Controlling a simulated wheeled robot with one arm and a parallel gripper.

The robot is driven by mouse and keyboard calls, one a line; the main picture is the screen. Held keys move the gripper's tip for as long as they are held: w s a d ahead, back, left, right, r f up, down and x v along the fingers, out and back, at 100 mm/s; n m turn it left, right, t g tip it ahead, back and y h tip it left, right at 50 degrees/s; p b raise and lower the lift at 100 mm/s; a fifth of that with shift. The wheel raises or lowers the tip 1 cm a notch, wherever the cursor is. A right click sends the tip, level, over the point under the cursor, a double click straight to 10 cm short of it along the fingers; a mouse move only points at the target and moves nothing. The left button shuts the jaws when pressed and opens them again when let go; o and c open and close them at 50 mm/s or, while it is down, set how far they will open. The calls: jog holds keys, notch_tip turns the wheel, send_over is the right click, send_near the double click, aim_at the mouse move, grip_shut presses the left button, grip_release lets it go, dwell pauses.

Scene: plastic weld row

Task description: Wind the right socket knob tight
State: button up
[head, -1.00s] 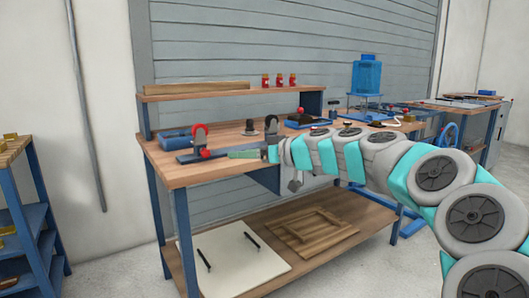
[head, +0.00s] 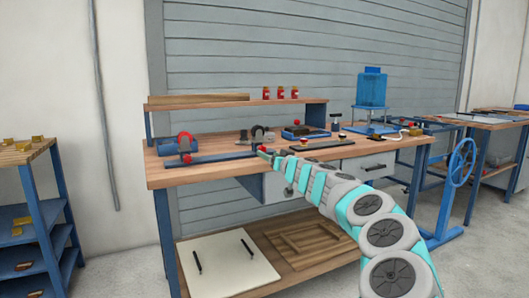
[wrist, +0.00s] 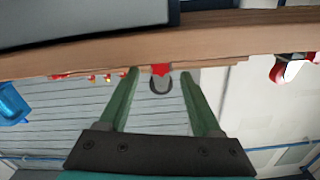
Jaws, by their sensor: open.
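A blue bar (head: 215,157) lies along the front of the workbench with a socket at each end. The right socket has a dark arch (head: 257,131) and a small red knob (head: 262,148). The left socket has a red and dark arch (head: 184,140) and a red knob (head: 187,158). My gripper (head: 268,156) is just in front of the right knob at the bench edge. In the upside-down wrist view my green fingers (wrist: 158,80) are open, with the right knob (wrist: 161,69) and its grey arch (wrist: 161,86) seen between them. Contact cannot be told.
A shelf with red jars (head: 281,93) stands behind. A dark tray (head: 318,143) and a blue stand with a tank (head: 371,95) lie to the right. The bench's front edge (wrist: 120,60) crosses the wrist view. A blue handwheel (head: 461,160) stands far right.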

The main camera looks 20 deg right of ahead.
aim_at(263, 150)
jog(key=shift+w+r+p, duration=0.1)
jog(key=shift+w+p, duration=0.3)
jog(key=shift+w, duration=1.6)
jog(key=shift+a, duration=0.1)
jog(key=shift+c, duration=0.3)
grip_shut()
